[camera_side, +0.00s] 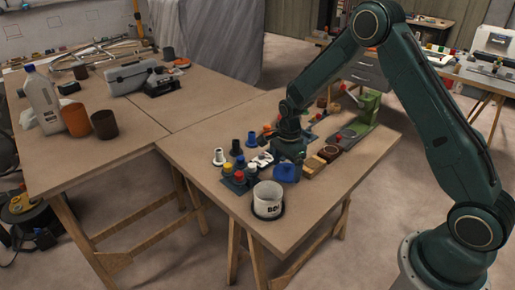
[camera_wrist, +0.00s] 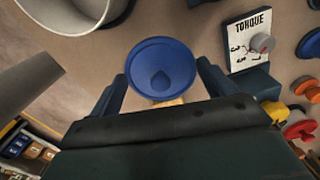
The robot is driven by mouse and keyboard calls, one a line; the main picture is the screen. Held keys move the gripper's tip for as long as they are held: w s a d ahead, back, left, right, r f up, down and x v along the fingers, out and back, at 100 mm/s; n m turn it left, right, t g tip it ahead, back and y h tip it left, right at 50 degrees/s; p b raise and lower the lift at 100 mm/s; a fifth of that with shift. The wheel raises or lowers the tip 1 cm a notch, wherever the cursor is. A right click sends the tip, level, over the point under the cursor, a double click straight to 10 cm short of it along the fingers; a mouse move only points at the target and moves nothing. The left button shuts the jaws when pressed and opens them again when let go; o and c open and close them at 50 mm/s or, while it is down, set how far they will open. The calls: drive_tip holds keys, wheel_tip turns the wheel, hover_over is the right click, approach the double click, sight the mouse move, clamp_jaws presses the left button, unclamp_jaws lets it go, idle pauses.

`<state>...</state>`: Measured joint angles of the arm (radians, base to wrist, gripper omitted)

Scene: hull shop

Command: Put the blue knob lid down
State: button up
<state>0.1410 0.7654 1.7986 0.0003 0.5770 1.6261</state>
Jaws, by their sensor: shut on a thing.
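The blue knob lid (camera_wrist: 160,58) is a round, dished blue disc in the wrist view, with a darker rounded shape low in its middle. It sits between the two fingers of my gripper (camera_wrist: 161,72), which is shut on it. In the side view the blue lid (camera_side: 286,173) shows just under my gripper (camera_side: 288,155), at the middle of the near table. I cannot tell whether the lid touches the tabletop.
A white tub (camera_side: 268,199) stands at the table's near corner. A dark rack with colored knobs (camera_side: 239,176) is left of my gripper. Wooden and brown blocks (camera_side: 314,165) lie close on the right. A TORQUE card (camera_wrist: 248,38) lies beside the lid. Bare tabletop shows at the left edge.

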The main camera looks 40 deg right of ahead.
sight(286, 170)
drive_tip(key=shift+f, duration=2.05)
drive_tip(key=shift+f, duration=0.1)
drive_tip(key=o, duration=0.9)
wheel_tip(286, 170, up, 12)
drive_tip(key=shift+r, duration=0.1)
drive_tip(key=shift+r, duration=0.1)
